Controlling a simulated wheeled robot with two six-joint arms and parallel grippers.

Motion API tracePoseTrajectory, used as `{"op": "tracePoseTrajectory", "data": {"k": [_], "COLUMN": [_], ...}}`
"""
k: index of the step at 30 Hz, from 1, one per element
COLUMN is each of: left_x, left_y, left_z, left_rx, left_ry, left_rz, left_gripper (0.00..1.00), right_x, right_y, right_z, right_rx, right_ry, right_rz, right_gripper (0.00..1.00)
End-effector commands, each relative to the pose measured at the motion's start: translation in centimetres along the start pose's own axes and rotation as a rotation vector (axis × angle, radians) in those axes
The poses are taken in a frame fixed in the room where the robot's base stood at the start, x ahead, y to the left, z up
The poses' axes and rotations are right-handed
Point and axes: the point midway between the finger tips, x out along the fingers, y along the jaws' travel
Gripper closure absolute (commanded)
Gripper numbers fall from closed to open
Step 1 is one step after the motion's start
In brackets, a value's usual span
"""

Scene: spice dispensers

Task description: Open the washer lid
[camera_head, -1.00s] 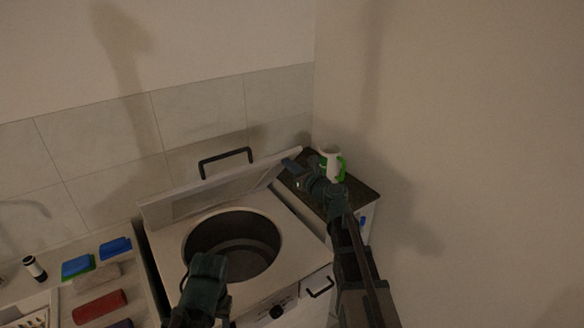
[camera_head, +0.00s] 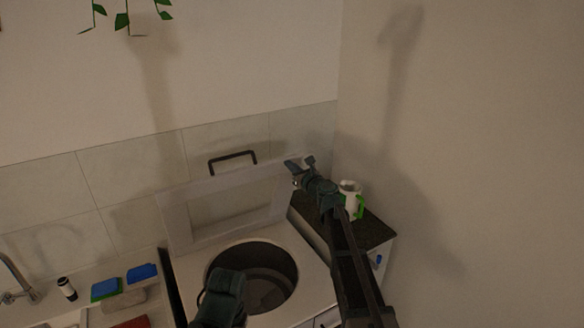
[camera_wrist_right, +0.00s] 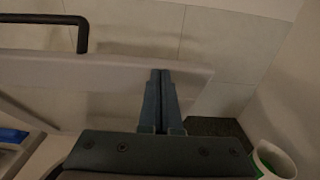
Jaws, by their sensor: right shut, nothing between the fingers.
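The washer lid (camera_head: 232,200) is a pale panel raised steeply at the back of the washer, leaning near the tiled wall. Its dark handle (camera_head: 232,157) is on the top edge. The round drum opening (camera_head: 268,268) is uncovered. My right gripper (camera_head: 293,167) is shut and empty at the lid's upper right corner. In the right wrist view, its closed fingertips (camera_wrist_right: 160,76) overlap the lid (camera_wrist_right: 75,74); whether they touch it is unclear. My left gripper (camera_head: 222,288) is low over the front left of the drum opening; its fingers are not clear.
A white and green mug (camera_head: 350,197) stands on a dark-topped cabinet (camera_head: 375,236) right of the washer, close to my right arm. A plant (camera_head: 122,18) hangs above.

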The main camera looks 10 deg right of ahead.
Motion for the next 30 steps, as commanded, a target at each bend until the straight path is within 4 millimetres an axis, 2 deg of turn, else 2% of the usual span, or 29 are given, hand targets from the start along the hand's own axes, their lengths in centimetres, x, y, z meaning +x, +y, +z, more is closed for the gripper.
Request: {"op": "tracePoseTrajectory", "data": {"k": [8, 16, 18, 21, 27, 30], "left_x": [0.3, 1.9, 0.3, -0.6, -2.3, -2.6], "left_y": [0.0, 0.2, 0.0, -0.1, -0.2, -0.2], "left_z": [0.0, -0.1, 0.0, 0.0, 0.1, 0.2], "left_rx": [0.001, 0.004, 0.002, 0.0, -0.002, -0.001], "left_ry": [0.0, 0.0, 0.0, 0.0, 0.0, -0.001], "left_rz": [0.0, -0.001, -0.001, 0.0, 0.0, 0.0], "left_gripper": [0.5, 0.5, 0.5, 0.5, 0.5, 0.5], "right_x": [-0.6, -3.6, -5.0, -7.1, -10.9, -12.0], "right_y": [0.1, 0.8, 0.8, 0.7, 0.7, 0.7], "right_z": [-0.3, -2.0, -0.5, 0.4, 1.9, 2.3], "right_rx": [0.0, 0.0, 0.0, 0.0, -0.001, -0.001], "right_ry": [0.0, 0.0, 0.0, 0.0, 0.0, 0.0], "right_rz": [0.0, 0.002, 0.002, 0.001, 0.001, 0.002], "right_gripper": [1.0, 1.0, 1.0, 1.0, 1.0, 1.0]}}
